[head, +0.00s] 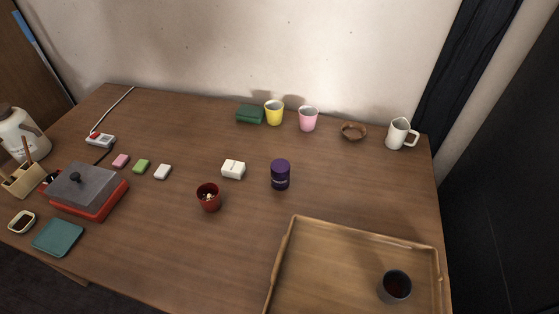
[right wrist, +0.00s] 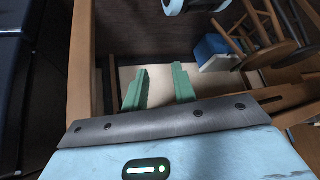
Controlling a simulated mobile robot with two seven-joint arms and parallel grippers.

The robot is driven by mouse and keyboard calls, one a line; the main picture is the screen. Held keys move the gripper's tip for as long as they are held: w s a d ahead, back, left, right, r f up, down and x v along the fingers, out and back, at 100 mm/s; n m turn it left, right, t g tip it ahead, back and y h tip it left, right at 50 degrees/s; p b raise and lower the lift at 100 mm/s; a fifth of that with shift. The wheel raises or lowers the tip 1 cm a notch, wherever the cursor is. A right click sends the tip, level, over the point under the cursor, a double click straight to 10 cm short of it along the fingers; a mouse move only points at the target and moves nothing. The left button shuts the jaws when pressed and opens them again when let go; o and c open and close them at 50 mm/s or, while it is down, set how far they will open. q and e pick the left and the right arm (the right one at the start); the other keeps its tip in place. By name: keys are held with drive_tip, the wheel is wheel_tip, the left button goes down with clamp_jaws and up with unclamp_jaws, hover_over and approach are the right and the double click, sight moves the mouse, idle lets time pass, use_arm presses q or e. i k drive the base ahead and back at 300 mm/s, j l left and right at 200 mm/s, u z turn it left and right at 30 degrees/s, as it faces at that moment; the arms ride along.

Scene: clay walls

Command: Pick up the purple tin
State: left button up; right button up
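Neither gripper shows in the head view, and nothing touches the tin. In the right wrist view my right gripper (right wrist: 160,88) has its two green fingers apart with nothing between them. It is away from the tin, which that view does not show. My left gripper is not in view.
A wooden tray (head: 340,236) holding a dark cup (head: 394,287) lies front right of the tin. A red cup (head: 209,197) and a white box (head: 233,169) stand to its left. Yellow (head: 274,113) and pink (head: 308,119) cups stand behind. The table between tin and tray is clear.

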sight(281, 168)
drive_tip(key=i, duration=0.1)
drive_tip(key=j, duration=0.95)
drive_tip(key=k+j, duration=0.15)
drive_tip(key=j, duration=1.8)
drive_tip(key=k+j+z, duration=0.2)
drive_tip(key=i+j+z, duration=0.1)
drive_tip(key=z, duration=1.85)
